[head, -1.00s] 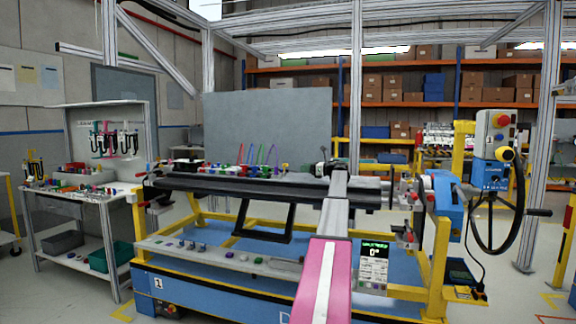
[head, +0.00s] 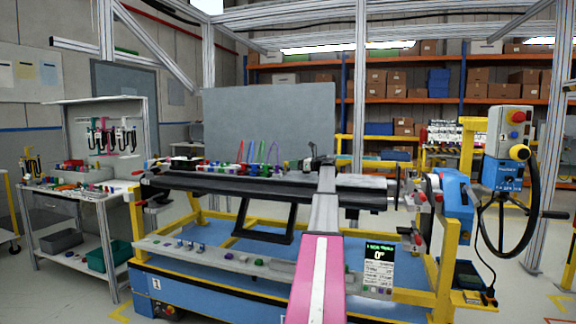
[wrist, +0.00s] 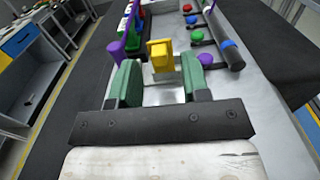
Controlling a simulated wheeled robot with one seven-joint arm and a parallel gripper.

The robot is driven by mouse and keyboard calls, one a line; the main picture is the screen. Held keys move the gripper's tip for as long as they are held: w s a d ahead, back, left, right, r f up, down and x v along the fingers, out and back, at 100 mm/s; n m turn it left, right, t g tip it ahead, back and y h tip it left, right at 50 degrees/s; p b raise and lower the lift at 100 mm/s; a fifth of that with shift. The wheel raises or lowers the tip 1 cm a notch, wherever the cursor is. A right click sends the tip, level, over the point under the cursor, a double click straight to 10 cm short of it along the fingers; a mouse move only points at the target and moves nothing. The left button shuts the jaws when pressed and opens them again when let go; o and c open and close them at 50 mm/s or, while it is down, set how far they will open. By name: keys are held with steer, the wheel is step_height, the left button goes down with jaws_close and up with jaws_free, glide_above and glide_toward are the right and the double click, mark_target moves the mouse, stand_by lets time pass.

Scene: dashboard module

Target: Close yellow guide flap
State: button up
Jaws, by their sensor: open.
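The yellow guide flap (wrist: 160,53) stands raised on the grey metal plate, near the top middle of the wrist view. My gripper (wrist: 160,80) has two green fingers spread apart, with nothing held between them. The flap is just ahead of the gap between the fingertips, and I cannot tell whether either finger touches it. In the head view my pink and grey arm reaches over the dashboard module (head: 240,187). I cannot make out the flap or the finger opening there.
A purple upright post (wrist: 118,50) stands close to the left finger. A black handwheel (head: 508,215) stands at the right of the head view.

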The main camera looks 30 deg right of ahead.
steer(key=shift+x, duration=1.75)
steer(key=c, duration=0.7)
